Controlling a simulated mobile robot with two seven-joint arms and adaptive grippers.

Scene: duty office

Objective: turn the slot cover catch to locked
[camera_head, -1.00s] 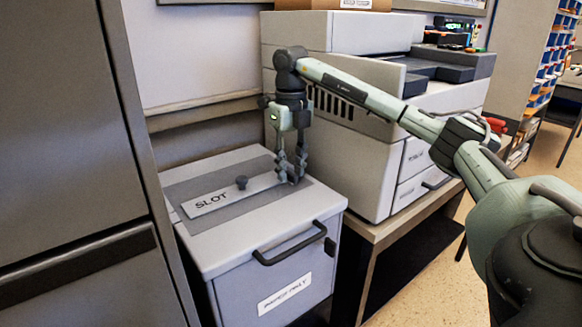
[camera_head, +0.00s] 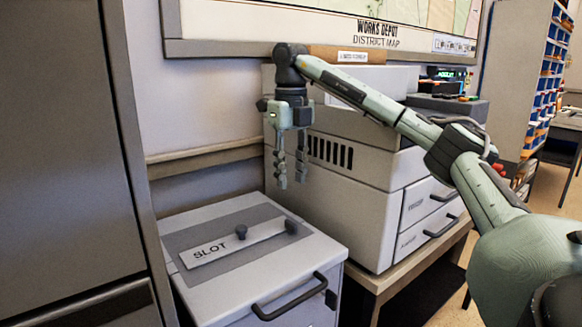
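The grey cabinet (camera_head: 325,245) has a light cover plate marked SLOT (camera_head: 215,250) on a darker grey panel on its top. A dark round knob (camera_head: 241,231) stands near the plate's middle. A second small dark knob (camera_head: 291,226), which looks like the catch, is at the plate's right end. I cannot tell its setting. My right gripper (camera_head: 291,180) hangs fingers down above and slightly behind this right-end knob, apart from it. Its two fingers are spread with nothing between them. My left gripper is not in view.
A black handle (camera_head: 290,296) is on the cabinet's front. A large grey printer (camera_head: 350,205) stands on a bench at right, close to the gripper. A tall dark locker (camera_head: 65,150) stands at left. A wall map (camera_head: 350,22) hangs behind.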

